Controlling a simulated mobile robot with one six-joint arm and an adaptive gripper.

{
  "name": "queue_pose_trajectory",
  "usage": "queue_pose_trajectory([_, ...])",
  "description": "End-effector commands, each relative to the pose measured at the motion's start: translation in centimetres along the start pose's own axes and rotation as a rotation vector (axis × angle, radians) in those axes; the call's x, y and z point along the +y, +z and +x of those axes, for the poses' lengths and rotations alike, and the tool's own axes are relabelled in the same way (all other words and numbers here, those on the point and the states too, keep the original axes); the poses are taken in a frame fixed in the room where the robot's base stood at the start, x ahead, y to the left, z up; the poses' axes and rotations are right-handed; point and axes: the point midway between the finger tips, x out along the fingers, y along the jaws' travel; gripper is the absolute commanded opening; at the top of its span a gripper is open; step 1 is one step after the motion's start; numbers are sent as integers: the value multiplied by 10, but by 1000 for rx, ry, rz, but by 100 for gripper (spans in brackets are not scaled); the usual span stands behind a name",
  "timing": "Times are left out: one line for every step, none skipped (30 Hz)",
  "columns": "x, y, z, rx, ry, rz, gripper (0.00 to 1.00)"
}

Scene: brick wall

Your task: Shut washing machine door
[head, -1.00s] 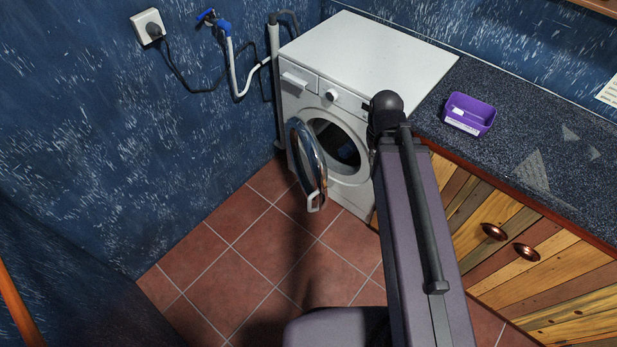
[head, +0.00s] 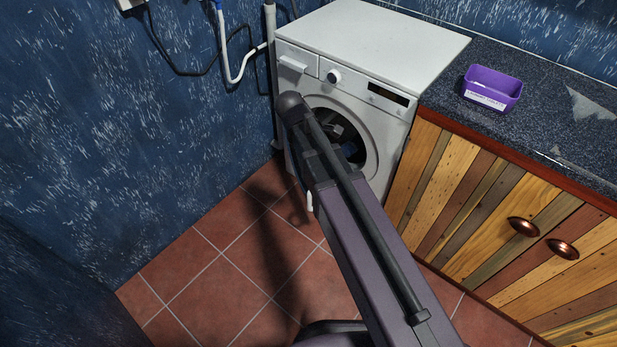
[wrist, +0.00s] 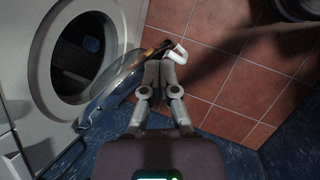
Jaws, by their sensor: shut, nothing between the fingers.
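The washing machine (head: 385,140) is white and stands in the corner with its round opening (wrist: 75,60) uncovered and dark cloth inside. Its round door (wrist: 108,100) stands open, swung out to the side away from the drum, with a clear glass middle and a white handle (wrist: 178,52) at its free edge. In the head view my arm hides most of the door; the handle (head: 309,201) shows below. My gripper (wrist: 160,66) is shut and empty, its tips beside the door's free edge, just by the handle. I cannot tell whether they touch. The head view hides my gripper.
A dark worktop (head: 450,75) with a purple box (head: 492,88) sits right of the machine, over a wooden cabinet (head: 470,200). A blue wall (head: 120,150) with hose and cable is close on the left. Red floor tiles (head: 220,280) in front are clear.

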Motion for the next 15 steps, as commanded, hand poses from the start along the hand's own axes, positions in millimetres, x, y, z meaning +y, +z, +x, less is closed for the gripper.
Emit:
queue_pose_trajectory([-3,-22,12,-16,21,-60,0])
queue_pose_trajectory([-4,-30,13,-26,33,-94,0])
queue_pose_trajectory([-6,-40,15,-40,48,-141,0])
queue_pose_trajectory([-7,-48,16,-51,59,-175,0])
queue_pose_trajectory([-9,-56,17,-63,71,-209,0])
queue_pose_trajectory([-11,-66,19,-78,84,-254,0])
queue_pose_trajectory([-12,-74,20,-90,96,-289,0])
queue_pose_trajectory([-14,-82,21,-102,106,-323,0])
queue_pose_trajectory([-17,-93,22,-118,121,-367,0])
queue_pose_trajectory([-19,-101,22,-130,131,-401,0])
queue_pose_trajectory([-20,-108,23,-143,141,-433,0])
queue_pose_trajectory([-24,-118,24,-159,154,-475,0])
queue_pose_trajectory([-26,-125,24,-172,162,-504,0])
queue_pose_trajectory([-28,-132,24,-183,170,-531,0])
queue_pose_trajectory([-30,-140,24,-198,181,-566,0])
